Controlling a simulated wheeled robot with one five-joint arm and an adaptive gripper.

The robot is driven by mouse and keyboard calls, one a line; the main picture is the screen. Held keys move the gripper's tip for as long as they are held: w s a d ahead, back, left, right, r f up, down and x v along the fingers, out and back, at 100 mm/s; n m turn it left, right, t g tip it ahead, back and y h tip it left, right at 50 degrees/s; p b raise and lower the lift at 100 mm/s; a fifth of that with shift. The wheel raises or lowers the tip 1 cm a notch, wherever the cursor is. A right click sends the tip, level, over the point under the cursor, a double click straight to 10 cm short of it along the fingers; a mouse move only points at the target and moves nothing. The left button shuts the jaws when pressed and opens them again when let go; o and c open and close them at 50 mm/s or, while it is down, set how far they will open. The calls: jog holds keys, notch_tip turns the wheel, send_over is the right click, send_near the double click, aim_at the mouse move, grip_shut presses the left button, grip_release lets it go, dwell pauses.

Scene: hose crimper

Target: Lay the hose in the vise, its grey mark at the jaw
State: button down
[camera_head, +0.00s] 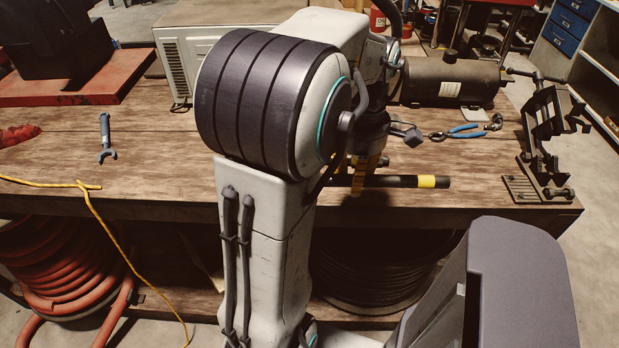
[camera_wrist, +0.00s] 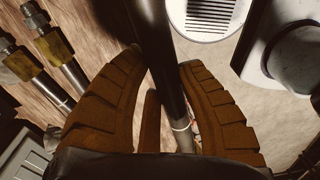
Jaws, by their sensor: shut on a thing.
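My gripper (camera_head: 358,186) is over the front edge of the workbench, partly hidden by my arm. Its orange-brown fingers (camera_wrist: 160,72) are shut on the black hose (camera_wrist: 151,30), which runs between them in the wrist view. A thin pale grey ring on the hose shows at the lower part of that view (camera_wrist: 180,125). In the head view the hose (camera_head: 400,181) sticks out to the right, roughly level, with a yellow band near its end. The black vise (camera_head: 545,130) stands at the bench's right end, apart from the hose.
Blue-handled pliers (camera_head: 462,132) lie on the workbench (camera_head: 170,185) between gripper and vise. A dark cylindrical tank (camera_head: 450,80) stands behind. A wrench (camera_head: 105,140) and yellow cord (camera_head: 90,200) are at left. Brass-collared fittings (camera_wrist: 55,50) lie left in the wrist view.

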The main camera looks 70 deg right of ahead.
jog(key=w+d+f, duration=0.1)
jog(key=w+d, duration=0.1)
jog(key=w+d+f, duration=0.2)
jog(key=w+d+f+p, duration=0.1)
jog(key=w+d+f, duration=0.1)
jog(key=shift+w+f, duration=0.1)
jog(key=shift+w, duration=0.2)
jog(key=shift+w+d+p, duration=0.3)
jog(key=shift+d+p, duration=0.05)
jog(key=shift+p, duration=0.35)
jog(key=shift+w+d+f+p, duration=0.35)
jog(key=shift+w+d+f, duration=0.1)
jog(key=shift+f, duration=0.15)
jog(key=shift+f+p, duration=0.8)
jog(key=shift+p, duration=0.4)
jog(key=shift+f, duration=1.3)
jog(key=c, duration=0.9)
grip_release()
